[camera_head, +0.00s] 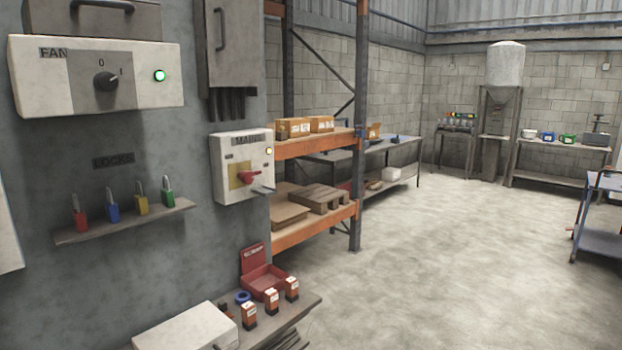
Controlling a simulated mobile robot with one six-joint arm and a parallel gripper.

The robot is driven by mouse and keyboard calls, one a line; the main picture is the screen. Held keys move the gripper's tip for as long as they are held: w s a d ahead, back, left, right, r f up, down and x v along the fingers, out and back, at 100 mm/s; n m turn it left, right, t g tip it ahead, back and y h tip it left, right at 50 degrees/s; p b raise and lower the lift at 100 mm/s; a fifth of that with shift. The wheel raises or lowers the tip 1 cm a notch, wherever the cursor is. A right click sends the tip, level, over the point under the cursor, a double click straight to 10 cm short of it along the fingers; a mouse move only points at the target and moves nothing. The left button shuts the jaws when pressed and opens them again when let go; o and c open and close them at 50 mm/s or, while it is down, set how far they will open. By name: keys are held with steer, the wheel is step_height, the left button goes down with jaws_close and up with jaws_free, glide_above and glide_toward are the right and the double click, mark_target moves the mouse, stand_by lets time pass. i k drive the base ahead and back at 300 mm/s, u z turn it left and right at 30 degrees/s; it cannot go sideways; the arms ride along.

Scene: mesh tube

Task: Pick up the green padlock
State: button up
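The green padlock (168,197) stands at the right end of a small wall shelf (122,226), under a "LOCKS" label. Its silver shackle points up. A yellow padlock (141,204), a blue padlock (113,212) and a red padlock (80,219) stand to its left in a spaced row. Nothing covers the green padlock. My gripper is not in view.
A "FAN" switch box (40,90) hangs above the shelf. A "MAINS" box (228,190) with a red handle juts from the wall to the right. A bench (300,306) below holds a red box (264,282) and small cartons. Open floor (450,270) lies right.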

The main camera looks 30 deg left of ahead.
mark_target(168, 200)
steer(key=i, duration=1.55)
steer(key=u, duration=2.65)
steer(key=i, duration=1)
steer(key=z, duration=0.05)
